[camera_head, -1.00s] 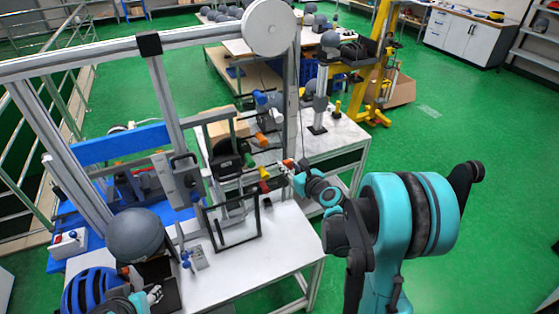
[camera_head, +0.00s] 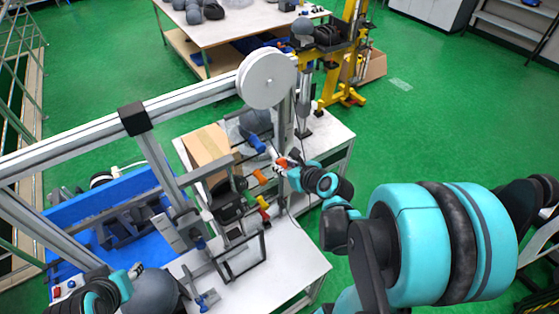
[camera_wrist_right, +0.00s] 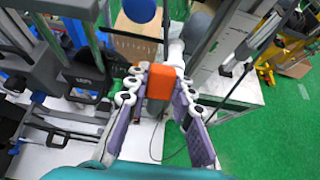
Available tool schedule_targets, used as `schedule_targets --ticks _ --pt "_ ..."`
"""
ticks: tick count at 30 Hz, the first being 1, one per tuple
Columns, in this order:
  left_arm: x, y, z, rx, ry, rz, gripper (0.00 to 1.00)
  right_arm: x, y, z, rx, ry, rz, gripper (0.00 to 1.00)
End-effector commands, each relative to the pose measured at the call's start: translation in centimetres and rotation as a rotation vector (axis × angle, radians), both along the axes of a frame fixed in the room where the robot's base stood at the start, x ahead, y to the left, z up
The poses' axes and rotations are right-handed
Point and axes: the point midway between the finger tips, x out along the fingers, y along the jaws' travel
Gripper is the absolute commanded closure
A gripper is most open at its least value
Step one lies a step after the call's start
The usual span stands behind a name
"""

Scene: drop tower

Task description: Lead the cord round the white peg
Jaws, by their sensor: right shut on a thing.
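My right gripper (camera_head: 283,163) is shut on an orange block-shaped piece (camera_wrist_right: 160,82), which sits between its fingertips in the right wrist view. In the head view the gripper is close beside the blue peg (camera_head: 256,143), above the orange peg (camera_head: 260,177). A thin dark cord (camera_wrist_right: 164,118) hangs below the orange piece; its full path is hard to follow. My left gripper (camera_head: 136,271) is at the lower left, too small to read.
A large white wheel (camera_head: 266,79) tops the metal frame, whose upright (camera_head: 286,118) stands close to the right gripper. Yellow (camera_head: 262,201) and red (camera_head: 265,214) pegs are lower down. A black rectangular frame (camera_head: 241,257) stands on the white table (camera_head: 300,262).

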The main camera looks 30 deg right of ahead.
Motion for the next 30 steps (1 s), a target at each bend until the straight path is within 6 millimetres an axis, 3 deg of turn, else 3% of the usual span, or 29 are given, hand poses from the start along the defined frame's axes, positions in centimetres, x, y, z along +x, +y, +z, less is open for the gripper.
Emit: schedule_targets --ticks 24,30 --pt "0.0 0.0 -0.2 0.0 0.0 0.0 0.6 5.6 0.5 0.0 0.001 -0.002 0.002 1.0" --pt "0.0 0.0 -0.1 0.0 0.0 0.0 0.6 5.6 -1.1 0.0 0.001 -0.002 -0.003 1.0"
